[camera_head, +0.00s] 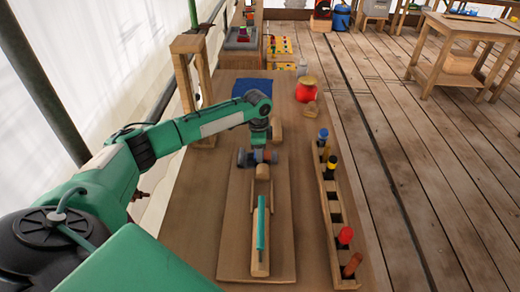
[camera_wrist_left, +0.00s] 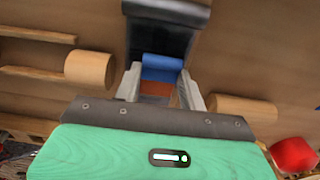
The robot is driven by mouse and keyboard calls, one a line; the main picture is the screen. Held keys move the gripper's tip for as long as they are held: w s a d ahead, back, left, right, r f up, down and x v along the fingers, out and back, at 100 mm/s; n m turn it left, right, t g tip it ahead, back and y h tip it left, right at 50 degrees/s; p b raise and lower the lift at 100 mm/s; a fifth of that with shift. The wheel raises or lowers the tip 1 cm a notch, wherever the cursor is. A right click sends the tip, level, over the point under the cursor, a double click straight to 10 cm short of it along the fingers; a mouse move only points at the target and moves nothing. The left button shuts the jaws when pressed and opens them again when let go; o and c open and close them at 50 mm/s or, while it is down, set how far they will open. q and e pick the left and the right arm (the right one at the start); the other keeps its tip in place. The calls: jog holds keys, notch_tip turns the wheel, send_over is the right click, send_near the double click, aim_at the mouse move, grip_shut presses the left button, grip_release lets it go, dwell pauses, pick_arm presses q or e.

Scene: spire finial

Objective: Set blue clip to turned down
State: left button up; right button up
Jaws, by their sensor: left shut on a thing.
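The blue clip (camera_wrist_left: 162,68) shows between my left gripper's (camera_wrist_left: 162,92) two fingers in the left wrist view, with an orange-brown part below it. The fingers are shut on it from both sides. In the head view my left gripper (camera_head: 257,158) reaches down over the wooden board (camera_head: 232,235), and its body mostly hides the clip. Whether the clip is turned up or down cannot be told. My right gripper is in neither view.
A wooden block with a teal bar (camera_head: 261,230) lies on the board in front of the gripper. A rack (camera_head: 335,225) of several coloured-handled tools stands at right. A red pot (camera_head: 306,90) and a wooden frame (camera_head: 188,45) stand farther back.

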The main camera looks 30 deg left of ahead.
pick_arm(q)
jog(key=shift+s, duration=0.15)
jog(key=shift+a+f+t+h+p, duration=0.1)
jog(key=shift+f+t+h+p, duration=0.15)
jog(key=shift+t+h+p, duration=0.4)
jog(key=o, duration=1)
jog(key=r, duration=0.4)
jog(key=a+r+b, duration=0.1)
jog(key=r, duration=0.4)
jog(key=s+a+r+b, duration=0.1)
jog(key=r, duration=0.3)
jog(key=shift+s+a+r, duration=0.1)
jog(key=shift+r, duration=0.15)
